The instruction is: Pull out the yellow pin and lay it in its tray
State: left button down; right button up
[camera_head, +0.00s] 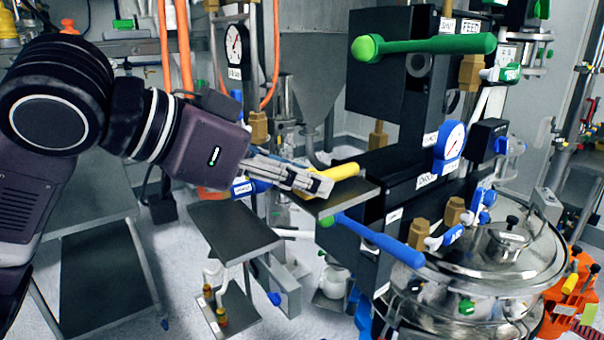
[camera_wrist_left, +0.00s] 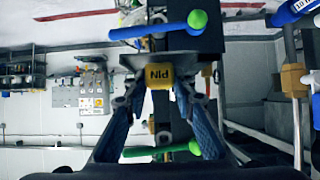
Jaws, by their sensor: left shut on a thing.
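My left gripper (camera_head: 318,185) reaches in from the left and is shut on the yellow pin (camera_head: 343,171). In the left wrist view the yellow pin (camera_wrist_left: 159,76) shows its end, marked PIN and upside down, between the two fingers of the gripper (camera_wrist_left: 158,88). In the head view the pin lies just above a flat grey plate (camera_head: 346,198) beside the black machine block (camera_head: 385,165). I cannot tell whether this plate is the pin's tray, nor whether the pin touches it. The pin's far end is hidden. My right gripper is not in view.
A blue lever (camera_head: 380,244) with a green knob (camera_head: 332,219) juts out below the plate. A green lever (camera_head: 430,46) sits above. A lower grey shelf (camera_head: 220,225) stands left of the machine. A steel lidded vessel (camera_head: 500,250) is at the right.

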pick_arm(q)
jog(key=shift+f, duration=0.35)
dwell(0.6)
jog(key=c, duration=1.5)
grip_release()
jog(key=shift+c, duration=0.2)
jog(key=v, duration=1.2)
